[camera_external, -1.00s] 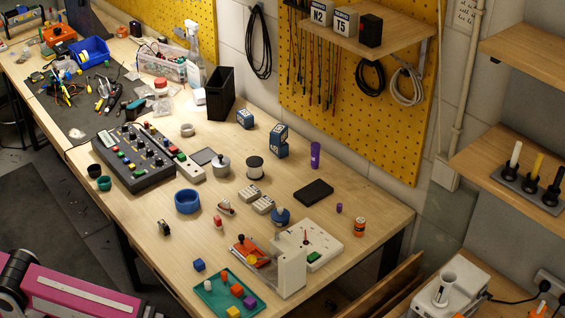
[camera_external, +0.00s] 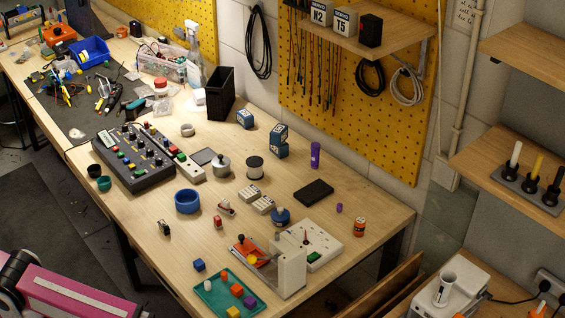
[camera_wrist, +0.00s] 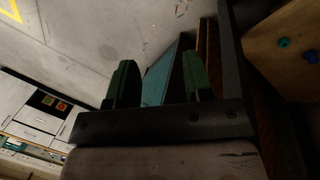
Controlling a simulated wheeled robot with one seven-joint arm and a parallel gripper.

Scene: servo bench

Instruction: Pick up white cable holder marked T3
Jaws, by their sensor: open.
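I cannot make out a white cable holder marked T3 in either view. On the upper wooden shelf in the external view stand a white-faced block marked N2 (camera_external: 319,15) and one marked T5 (camera_external: 344,20). My gripper (camera_wrist: 157,62) shows in the wrist view with its two dark green fingers apart and nothing between them. It is outside the external view, where only my pink arm shows at the lower left.
The long wooden bench (camera_external: 365,200) is crowded: a black control box (camera_external: 135,160), blue ring (camera_external: 188,201), teal tray (camera_external: 205,304) and white upright panel (camera_external: 291,275). A black block (camera_external: 371,30) stands beside T5. In the wrist view, a wooden surface (camera_wrist: 285,50) is close at right.

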